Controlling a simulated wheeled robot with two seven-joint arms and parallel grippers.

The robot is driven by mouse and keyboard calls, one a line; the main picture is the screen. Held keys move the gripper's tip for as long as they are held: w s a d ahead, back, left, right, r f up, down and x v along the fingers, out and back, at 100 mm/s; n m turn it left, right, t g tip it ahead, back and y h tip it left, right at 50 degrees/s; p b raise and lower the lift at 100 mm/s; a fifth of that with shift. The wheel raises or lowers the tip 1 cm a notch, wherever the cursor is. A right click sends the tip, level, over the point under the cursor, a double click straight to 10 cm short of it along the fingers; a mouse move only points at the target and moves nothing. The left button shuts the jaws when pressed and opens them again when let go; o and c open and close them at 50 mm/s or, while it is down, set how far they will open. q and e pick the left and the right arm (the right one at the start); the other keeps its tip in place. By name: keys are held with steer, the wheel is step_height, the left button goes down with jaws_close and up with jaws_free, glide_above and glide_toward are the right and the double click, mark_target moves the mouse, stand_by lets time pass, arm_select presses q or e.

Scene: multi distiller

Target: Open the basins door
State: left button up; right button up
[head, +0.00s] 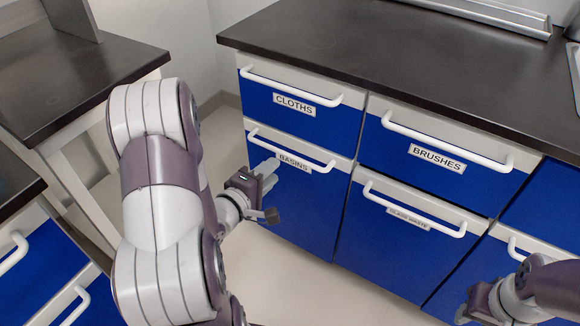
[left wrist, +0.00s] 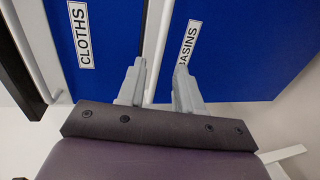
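The basins door (head: 290,210) is a blue panel below the cloths drawer, with a BASINS label and a white bar handle (head: 300,152). It looks closed. Contact with the handle cannot be told. My right gripper (head: 470,312) is at the bottom right, its fingers mostly hidden or cut off.
The cloths drawer (head: 300,110) is above, the brushes drawer (head: 430,150) and glass waste door (head: 395,250) to the right, all closed. A dark countertop (head: 400,60) overhangs them. Another dark-topped bench (head: 70,75) stands left. Pale floor shows in front.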

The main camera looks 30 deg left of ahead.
mark_target(288, 157)
arm_select(q)
steer(key=b+x, duration=0.3)
steer(key=x, duration=0.5)
steer(key=shift+w+f, duration=0.25)
steer(key=shift+w, duration=0.4)
jaws_close()
